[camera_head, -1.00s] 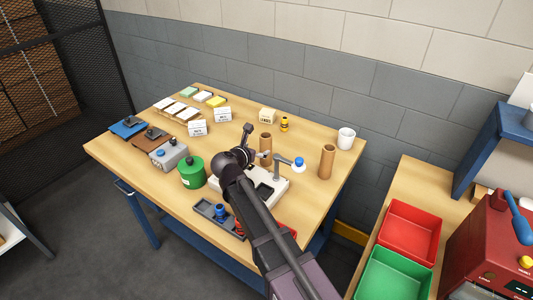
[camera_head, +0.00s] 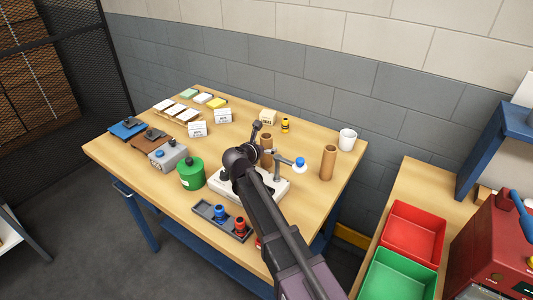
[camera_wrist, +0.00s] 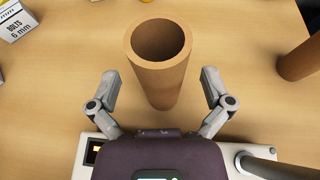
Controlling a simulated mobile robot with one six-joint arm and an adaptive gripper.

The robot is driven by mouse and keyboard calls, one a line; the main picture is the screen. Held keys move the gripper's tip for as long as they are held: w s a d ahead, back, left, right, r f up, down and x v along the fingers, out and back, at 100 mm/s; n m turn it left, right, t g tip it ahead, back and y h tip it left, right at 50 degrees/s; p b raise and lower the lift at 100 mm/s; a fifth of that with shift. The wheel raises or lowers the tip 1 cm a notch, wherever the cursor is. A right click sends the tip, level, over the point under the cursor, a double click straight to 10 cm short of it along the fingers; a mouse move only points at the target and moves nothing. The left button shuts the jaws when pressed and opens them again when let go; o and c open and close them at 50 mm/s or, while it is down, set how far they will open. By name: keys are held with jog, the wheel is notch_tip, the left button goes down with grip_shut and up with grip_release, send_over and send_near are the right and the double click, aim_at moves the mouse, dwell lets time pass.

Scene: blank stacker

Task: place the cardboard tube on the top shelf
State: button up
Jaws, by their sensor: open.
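One cardboard tube (camera_head: 267,143) stands upright on the wooden table behind the white-based press, partly hidden by my arm. In the wrist view the same tube (camera_wrist: 158,84) shows its hollow top, between my two spread fingers. My gripper (camera_wrist: 159,74) is open, with a finger on each side of the tube and a visible gap to both. In the head view my gripper (camera_head: 259,139) is at this tube. A second brown tube (camera_head: 328,163) stands upright to the right; it also shows at the wrist view's right edge (camera_wrist: 301,60). A blue shelf unit (camera_head: 486,150) is partly in view at right.
The white-based press (camera_head: 274,188) with a blue-knobbed lever is close to my gripper. A white cup (camera_head: 347,139), a green canister (camera_head: 191,174) and a tray with knobs (camera_head: 207,211) share the table. Red (camera_head: 412,232) and green (camera_head: 398,276) bins stand right.

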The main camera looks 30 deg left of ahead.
jog(key=shift+w+f, duration=0.25)
jog(key=shift+w, duration=0.45)
jog(key=shift+c, duration=0.2)
jog(key=c, duration=1.1)
jog(key=shift+r, duration=0.15)
notch_tip(320, 180, up, 10)
jog(key=p, duration=0.9)
jog(key=shift+p, duration=0.35)
